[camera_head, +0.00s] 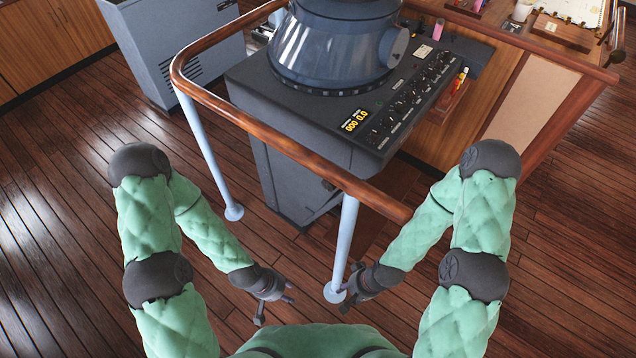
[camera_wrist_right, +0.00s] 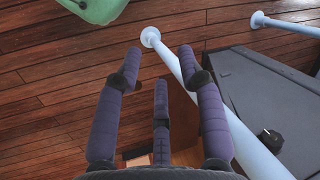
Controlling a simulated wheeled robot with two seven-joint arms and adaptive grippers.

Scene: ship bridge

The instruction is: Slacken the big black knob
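A black knob (camera_wrist_right: 272,137) sits on the face of a dark grey console in the right wrist view, at the lower right. A small dark shape (camera_head: 328,185) on the console's side, just below the rail, may be the same knob in the head view. My right gripper (camera_head: 343,297) is beside the foot of the light blue rail post, apart from the knob. Its three fingers (camera_wrist_right: 160,75) are spread and empty in the wrist view. My left gripper (camera_head: 275,306) hangs low over the floor with its fingers apart and nothing between them.
A wooden handrail (camera_head: 290,150) on light blue posts (camera_head: 344,240) runs between my arms and the console (camera_head: 290,90). The console carries a blue-grey dome (camera_head: 330,45) and a row of small knobs (camera_head: 410,95). Open plank floor (camera_head: 60,230) lies at left.

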